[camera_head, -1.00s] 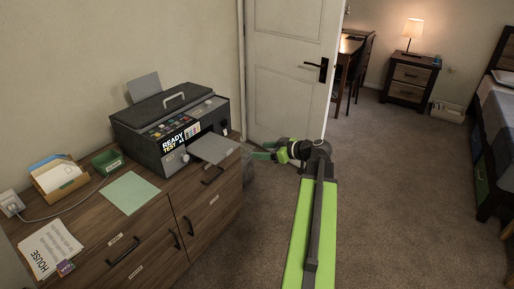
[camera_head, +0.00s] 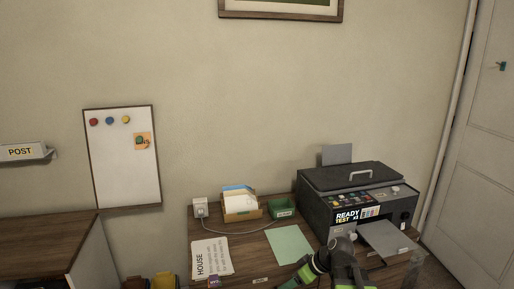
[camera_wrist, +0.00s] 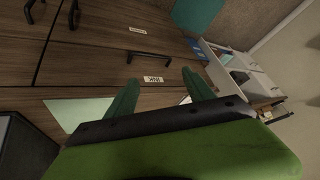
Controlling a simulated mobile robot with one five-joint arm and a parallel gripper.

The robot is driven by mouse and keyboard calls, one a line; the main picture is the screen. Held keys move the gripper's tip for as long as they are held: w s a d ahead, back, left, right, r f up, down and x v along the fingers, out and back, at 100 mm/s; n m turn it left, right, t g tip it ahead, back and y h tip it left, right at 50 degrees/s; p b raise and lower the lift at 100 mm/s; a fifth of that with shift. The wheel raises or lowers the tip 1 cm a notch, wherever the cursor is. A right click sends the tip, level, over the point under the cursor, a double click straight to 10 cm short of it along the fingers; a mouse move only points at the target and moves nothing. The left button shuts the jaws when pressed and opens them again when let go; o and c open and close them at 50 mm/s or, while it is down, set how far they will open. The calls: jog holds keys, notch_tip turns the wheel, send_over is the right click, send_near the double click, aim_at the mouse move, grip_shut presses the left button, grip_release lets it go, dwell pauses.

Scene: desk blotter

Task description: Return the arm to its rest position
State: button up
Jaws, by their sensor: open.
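My gripper (camera_wrist: 160,82) shows in the wrist view with its two dark green fingers spread apart and nothing held between them. Behind the fingers are the wooden drawer fronts (camera_wrist: 98,68) with black handles and white labels. In the head view my gripper (camera_head: 298,275) is at the bottom edge, in front of the cabinet top (camera_head: 262,245) and below the mint-green sheet (camera_head: 289,244). My arm stands just left of the printer's front tray (camera_head: 387,240). The lower part of my arm is cut off by the picture edge.
The black printer (camera_head: 350,195) stands on the cabinet's right end. A card box (camera_head: 241,207), a green tray (camera_head: 282,208) and a printed page (camera_head: 212,257) lie further left. A whiteboard (camera_head: 122,165) hangs on the wall. A white door (camera_head: 480,170) is at the right.

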jog(key=s+a+f+m+g+h, duration=0.2)
jog(key=s+f+h, duration=0.1)
jog(key=s, duration=0.2)
jog(key=s+d+m+g+h, duration=0.1)
jog(key=s+d+m+h, duration=0.2)
jog(key=d+m, duration=0.45)
notch_tip(320, 180, up, 13)
jog(key=p, duration=1.4)
jog(key=shift+a, duration=0.4)
jog(key=shift+f, duration=0.1)
